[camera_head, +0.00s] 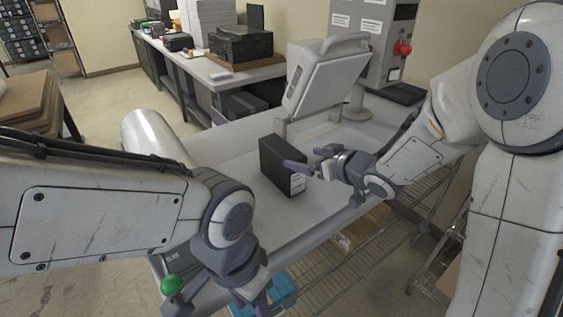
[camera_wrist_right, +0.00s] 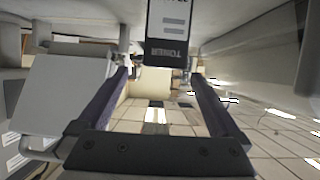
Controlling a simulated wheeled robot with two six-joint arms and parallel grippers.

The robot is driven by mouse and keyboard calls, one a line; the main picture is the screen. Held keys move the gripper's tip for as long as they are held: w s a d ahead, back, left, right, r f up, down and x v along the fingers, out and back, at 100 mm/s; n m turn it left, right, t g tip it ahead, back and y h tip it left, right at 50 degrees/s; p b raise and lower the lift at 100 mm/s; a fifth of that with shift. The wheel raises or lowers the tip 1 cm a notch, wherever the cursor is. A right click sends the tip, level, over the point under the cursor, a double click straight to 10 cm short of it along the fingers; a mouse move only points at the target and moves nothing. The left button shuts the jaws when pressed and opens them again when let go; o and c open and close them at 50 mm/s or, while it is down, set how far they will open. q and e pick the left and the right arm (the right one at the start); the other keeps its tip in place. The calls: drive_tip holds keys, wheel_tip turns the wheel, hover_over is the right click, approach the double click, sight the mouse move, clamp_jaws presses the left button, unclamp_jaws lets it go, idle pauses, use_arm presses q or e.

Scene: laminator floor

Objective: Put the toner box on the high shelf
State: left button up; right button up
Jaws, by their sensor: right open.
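A black box (camera_head: 280,166) with a white label, which looks like the toner box, stands upright on the grey machine table (camera_head: 235,195). In the right wrist view the dark box (camera_wrist_right: 167,28) shows at the top, beyond the fingertips. My right gripper (camera_head: 303,160) is open beside the box, at its right in the head view. Its two fingers (camera_wrist_right: 159,76) are spread with nothing between them. My left gripper (camera_head: 254,300) hangs low at the bottom edge; its fingers are cut off. I cannot tell which shelf is the high shelf.
A tilted panel unit (camera_head: 325,75) and a grey cabinet with a red knob (camera_head: 402,48) stand behind the box. A wire rack (camera_head: 325,268) lies below the table. A roll (camera_head: 152,138) is at left. Loaded shelving (camera_head: 60,38) stands far back left.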

sight(282, 150)
drive_tip(key=shift+w+a, duration=0.15)
drive_tip(key=shift+w, duration=0.1)
drive_tip(key=p+x, duration=0.1)
drive_tip(key=x, duration=0.3)
drive_tip(key=shift+w+a, duration=0.1)
drive_tip(key=shift+a, duration=0.1)
drive_tip(key=x, duration=0.1)
drive_tip(key=p+x, duration=0.1)
drive_tip(key=x, duration=0.1)
drive_tip(key=p+x, duration=0.1)
drive_tip(key=shift+w+a+r, duration=0.2)
drive_tip(key=shift+a, duration=0.2)
drive_tip(key=shift+w+a+f, duration=0.25)
drive_tip(key=shift+w+f, duration=0.05)
drive_tip(key=shift+w, duration=0.05)
drive_tip(key=shift+r, duration=0.1)
clamp_jaws()
